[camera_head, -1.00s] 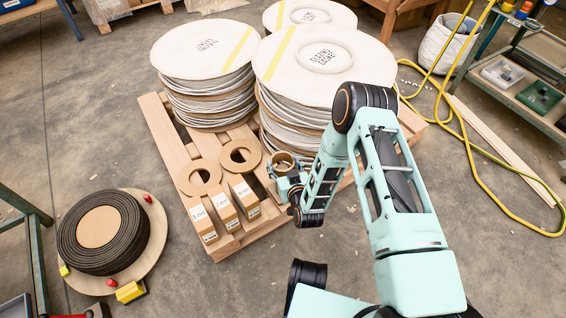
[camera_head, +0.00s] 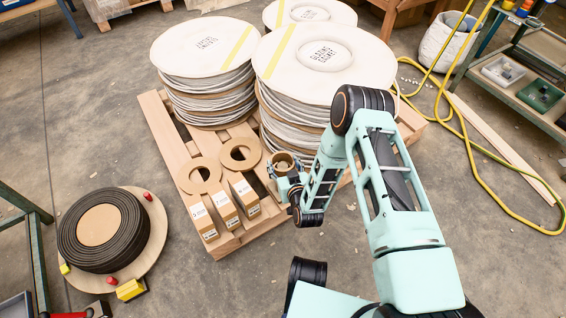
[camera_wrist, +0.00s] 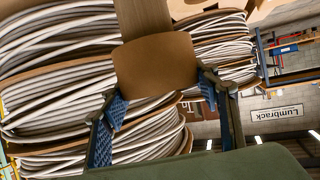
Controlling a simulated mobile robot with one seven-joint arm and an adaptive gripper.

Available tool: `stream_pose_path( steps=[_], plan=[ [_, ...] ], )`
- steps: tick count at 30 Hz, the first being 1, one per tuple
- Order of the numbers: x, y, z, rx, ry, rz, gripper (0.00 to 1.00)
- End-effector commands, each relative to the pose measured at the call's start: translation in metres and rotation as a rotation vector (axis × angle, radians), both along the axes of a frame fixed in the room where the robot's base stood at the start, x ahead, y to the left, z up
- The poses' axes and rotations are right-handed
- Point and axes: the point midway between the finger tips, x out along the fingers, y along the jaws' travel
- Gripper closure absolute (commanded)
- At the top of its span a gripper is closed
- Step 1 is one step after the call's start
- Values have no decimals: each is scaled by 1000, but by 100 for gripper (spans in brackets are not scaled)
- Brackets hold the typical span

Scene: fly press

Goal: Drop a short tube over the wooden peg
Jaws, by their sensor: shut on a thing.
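A short brown cardboard tube (camera_head: 274,165) stands upright, open end up, at the pallet's front edge. My gripper (camera_wrist: 160,110) is shut on this tube (camera_wrist: 155,65), one blue-padded finger on each side. In the wrist view, which looks upside down, a wooden post (camera_wrist: 143,18), likely the peg, runs to the tube's edge. I cannot tell whether it enters the tube. In the head view the peg is not clearly seen, though something pale shows inside the tube's mouth.
Tall stacks of coiled hose with white lids (camera_head: 205,48) stand on the wooden pallet (camera_head: 168,140) behind the tube. Flat cardboard rings (camera_head: 186,183) and small boxes (camera_head: 224,206) lie to its left. A black coil (camera_head: 75,240) lies on the floor at left; a yellow hose (camera_head: 472,165) at right.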

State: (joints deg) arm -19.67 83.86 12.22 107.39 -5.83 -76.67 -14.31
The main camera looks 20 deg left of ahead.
Motion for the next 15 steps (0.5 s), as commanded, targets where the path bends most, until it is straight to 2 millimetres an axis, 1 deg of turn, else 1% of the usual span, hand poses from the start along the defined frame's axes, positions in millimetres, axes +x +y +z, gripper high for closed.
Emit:
stream_pose_path(
  steps=[15],
  plan=[
    [0, 0, -6, 0, 0, 0, 65]
  ],
)
